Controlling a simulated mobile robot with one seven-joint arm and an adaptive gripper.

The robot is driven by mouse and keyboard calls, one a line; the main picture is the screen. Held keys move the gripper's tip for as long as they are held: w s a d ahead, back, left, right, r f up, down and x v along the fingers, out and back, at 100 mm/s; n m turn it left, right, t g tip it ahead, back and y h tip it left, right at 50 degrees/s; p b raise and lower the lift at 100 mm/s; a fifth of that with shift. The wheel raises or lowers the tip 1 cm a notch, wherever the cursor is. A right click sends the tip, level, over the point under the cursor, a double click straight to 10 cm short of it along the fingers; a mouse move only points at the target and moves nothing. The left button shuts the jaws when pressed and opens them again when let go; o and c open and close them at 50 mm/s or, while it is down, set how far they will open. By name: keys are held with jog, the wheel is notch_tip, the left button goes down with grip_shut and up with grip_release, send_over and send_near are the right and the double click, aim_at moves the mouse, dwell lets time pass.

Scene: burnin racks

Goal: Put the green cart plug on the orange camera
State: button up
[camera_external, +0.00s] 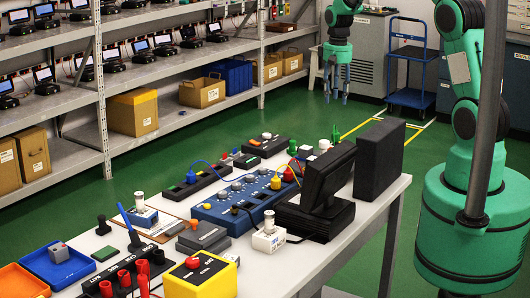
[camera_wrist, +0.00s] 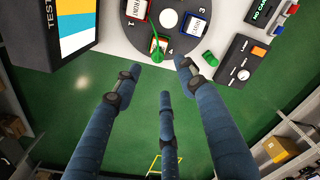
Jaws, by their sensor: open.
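My gripper (camera_external: 336,82) hangs open and empty in the air beyond the table's far right end. In the wrist view its three blue fingers are spread (camera_wrist: 160,78), with green floor between them. Ahead of the fingertips, a dark round plate (camera_wrist: 139,33) carries several small units. A small orange-edged unit (camera_wrist: 155,45) sits at its near edge; I cannot tell if it is the orange camera. A thin green cable with a green end (camera_wrist: 163,55) crosses it. A separate green piece (camera_wrist: 209,58) lies on the table right of the plate; which green piece is the cart plug is unclear.
A tall black box (camera_external: 382,160) and a monitor (camera_external: 322,185) stand along the table's right side. A dark control box (camera_wrist: 240,62) is right of the plate. The table (camera_external: 352,232) is crowded; shelves (camera_external: 75,98) stand behind. Green floor below my gripper is free.

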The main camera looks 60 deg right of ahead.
jog(key=s+a+r+n+t, duration=0.1)
jog(key=s+a+r+n, duration=0.1)
jog(key=s+a+r, duration=0.55)
jog(key=s+a+r+n+t, duration=0.1)
jog(key=s+a+r, duration=0.2)
jog(key=a+r, duration=0.9)
jog(key=s+a+r+n+t, duration=0.1)
jog(key=s+a+r, duration=0.2)
jog(key=s, duration=0.7)
jog(key=s+a+r+n+t, duration=0.2)
jog(key=s+a+r, duration=0.1)
jog(key=s+a, duration=0.5)
jog(key=shift+s+a+r, duration=0.15)
jog(key=shift+s+a, duration=0.15)
jog(key=shift+s, duration=0.85)
notch_tip(320, 180, down, 4)
jog(key=b, duration=0.4)
